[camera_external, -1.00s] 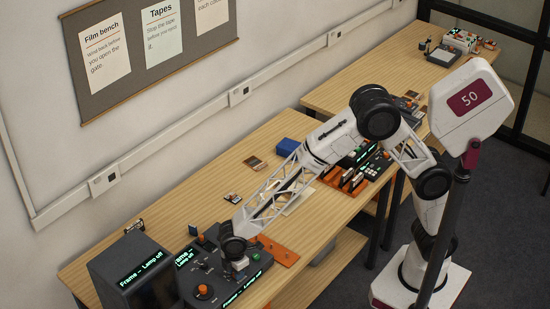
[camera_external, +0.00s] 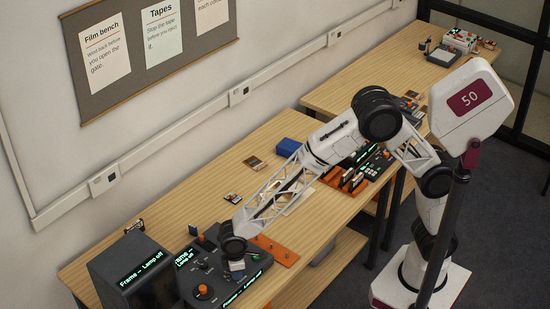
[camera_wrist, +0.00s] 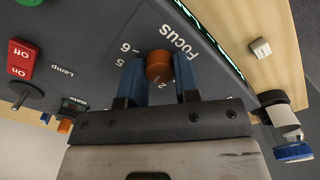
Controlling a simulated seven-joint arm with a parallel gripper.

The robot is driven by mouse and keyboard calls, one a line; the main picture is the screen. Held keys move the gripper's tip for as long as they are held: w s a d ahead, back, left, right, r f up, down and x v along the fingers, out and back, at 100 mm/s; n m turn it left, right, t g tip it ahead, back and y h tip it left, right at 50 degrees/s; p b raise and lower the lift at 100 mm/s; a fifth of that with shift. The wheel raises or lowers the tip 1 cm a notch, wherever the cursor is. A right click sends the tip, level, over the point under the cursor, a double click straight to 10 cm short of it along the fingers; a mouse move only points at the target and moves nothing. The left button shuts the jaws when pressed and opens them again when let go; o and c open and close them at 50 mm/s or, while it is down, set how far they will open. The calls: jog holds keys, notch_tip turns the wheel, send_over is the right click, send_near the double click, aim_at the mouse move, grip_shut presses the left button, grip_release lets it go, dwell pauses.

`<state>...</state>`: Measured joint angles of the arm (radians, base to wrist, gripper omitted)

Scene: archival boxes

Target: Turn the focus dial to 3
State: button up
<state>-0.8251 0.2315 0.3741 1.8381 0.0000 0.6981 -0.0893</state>
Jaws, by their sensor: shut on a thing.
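The orange focus dial (camera_wrist: 158,66) is on the dark grey panel (camera_wrist: 108,25) in the wrist view, beside the printed word "Focus". My gripper (camera_wrist: 159,75) has one blue finger on each side of the dial and is shut on it. The printed numbers 5, 6 and 2 show around the dial. Other numbers are hidden by the fingers, and I cannot make out where the dial points. In the external view my gripper (camera_external: 238,268) is low over the front part of the film bench console (camera_external: 215,263), and it hides the dial.
A red Off/On lamp switch (camera_wrist: 21,57) and the gate control (camera_wrist: 72,106) are left of the dial in the wrist view. A monitor (camera_external: 130,272) reading "Frame — Lamp off" stands left of the console. An orange strip (camera_external: 276,250) lies on the table to the right.

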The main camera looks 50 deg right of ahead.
jog(key=o, duration=0.9)
jog(key=shift+r, duration=3.9)
